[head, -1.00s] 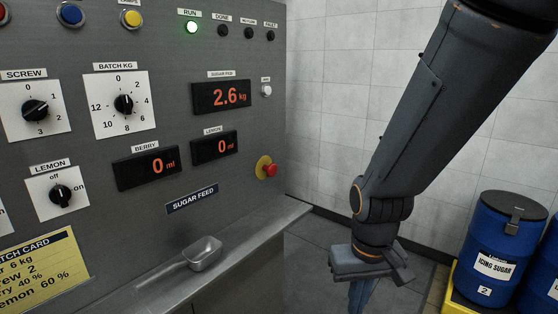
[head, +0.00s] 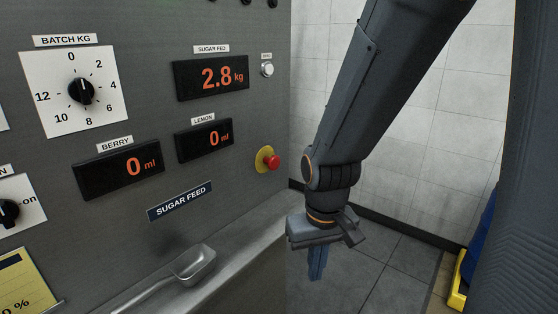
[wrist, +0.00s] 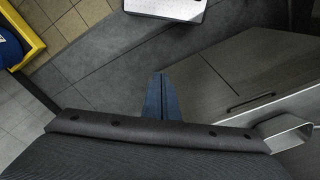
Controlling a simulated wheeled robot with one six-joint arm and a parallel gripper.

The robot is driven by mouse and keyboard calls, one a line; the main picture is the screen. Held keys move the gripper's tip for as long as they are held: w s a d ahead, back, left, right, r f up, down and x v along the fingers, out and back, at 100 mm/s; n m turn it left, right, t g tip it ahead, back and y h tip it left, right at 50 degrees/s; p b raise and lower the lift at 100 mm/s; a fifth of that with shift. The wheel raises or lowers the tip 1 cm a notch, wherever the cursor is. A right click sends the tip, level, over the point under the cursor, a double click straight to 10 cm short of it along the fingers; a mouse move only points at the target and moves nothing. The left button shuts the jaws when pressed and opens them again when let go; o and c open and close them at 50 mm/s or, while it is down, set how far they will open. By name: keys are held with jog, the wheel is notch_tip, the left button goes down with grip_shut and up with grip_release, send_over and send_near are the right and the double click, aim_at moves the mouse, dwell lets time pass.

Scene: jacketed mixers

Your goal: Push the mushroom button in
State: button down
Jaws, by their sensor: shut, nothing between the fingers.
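The mushroom button (head: 271,162) is red on a yellow round plate, at the right edge of the grey panel in the head view. It stands out from the plate. My gripper (head: 317,278) points down to the right of the panel and lower than the button, apart from it. Its blue fingers are shut with nothing between them. They also show in the wrist view (wrist: 161,98), above the floor beside the cabinet. The button is not in the wrist view.
A steel ledge (head: 225,255) with a metal scoop (head: 194,265) runs below the panel. The sugar display (head: 211,77) reads 2.8 kg. A small white button (head: 267,69) sits above the mushroom button. A yellow pallet edge (head: 458,283) is at the right. Floor between is clear.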

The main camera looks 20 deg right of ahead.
aim_at(272, 162)
jog(key=w+r+m+t, duration=0.3)
jog(key=w+r, duration=0.4)
jog(key=r, duration=0.4)
jog(key=w+d+r+m+t+p, duration=0.1)
jog(key=w+r+m+t, duration=0.2)
jog(key=w+r+m, duration=0.3)
notch_tip(272, 162, up, 5)
jog(key=shift+w+m+t, duration=0.3)
jog(key=shift+w, duration=0.85)
jog(key=shift+d, duration=0.1)
jog(key=w+a+f+p, duration=0.1)
jog(key=w+a+f, duration=0.1)
jog(key=w+f, duration=0.6)
jog(key=shift+w, duration=0.65)
